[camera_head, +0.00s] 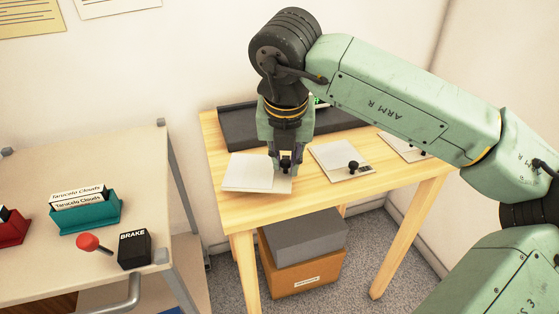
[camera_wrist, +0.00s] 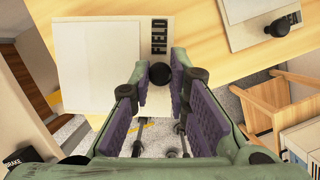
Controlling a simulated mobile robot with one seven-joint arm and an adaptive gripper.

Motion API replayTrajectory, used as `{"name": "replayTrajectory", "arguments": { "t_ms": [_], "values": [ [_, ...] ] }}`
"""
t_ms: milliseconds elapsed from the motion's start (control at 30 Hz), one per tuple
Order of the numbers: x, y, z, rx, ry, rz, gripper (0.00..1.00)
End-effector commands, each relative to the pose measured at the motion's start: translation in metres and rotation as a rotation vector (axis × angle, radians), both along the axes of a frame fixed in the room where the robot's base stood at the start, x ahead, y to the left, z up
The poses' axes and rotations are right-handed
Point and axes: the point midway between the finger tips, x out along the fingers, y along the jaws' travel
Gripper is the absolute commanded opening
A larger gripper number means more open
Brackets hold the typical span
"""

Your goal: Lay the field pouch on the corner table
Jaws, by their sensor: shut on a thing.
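The field pouch (camera_head: 248,172) is a flat, pale square with a black knob and a dark "FIELD" label. In the wrist view the pouch (camera_wrist: 97,62) fills the upper left, with the label beside the knob. My gripper (camera_head: 285,166) is shut on the knob; in the wrist view my gripper (camera_wrist: 158,80) has one purple-padded finger on each side of it. The pouch is over the left front part of the wooden corner table (camera_head: 335,197). I cannot tell whether its underside touches the tabletop. My fingers hide part of its right side.
Another knobbed pale square (camera_head: 336,155) lies right of the pouch, with a third (camera_head: 400,146) beyond. A dark tray (camera_head: 240,130) stands at the back. Left is a cart (camera_head: 130,165) with a teal holder (camera_head: 85,215) and brake lever (camera_head: 88,242). Boxes (camera_head: 304,272) sit below.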

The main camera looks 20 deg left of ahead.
Motion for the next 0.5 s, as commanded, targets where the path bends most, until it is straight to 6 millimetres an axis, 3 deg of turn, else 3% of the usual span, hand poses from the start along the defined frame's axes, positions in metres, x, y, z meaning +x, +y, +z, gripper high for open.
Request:
{"name": "replayTrajectory", "arguments": {
  "t_ms": [100, 267, 500],
  "values": [
    [0.015, 0.011, 0.000, 0.001, 0.001, 0.002, 0.00],
    [0.022, 0.015, -0.005, -0.001, 0.002, 0.001, 0.00],
    [0.021, 0.015, -0.034, 0.002, 0.002, 0.003, 0.00]
  ]
}}
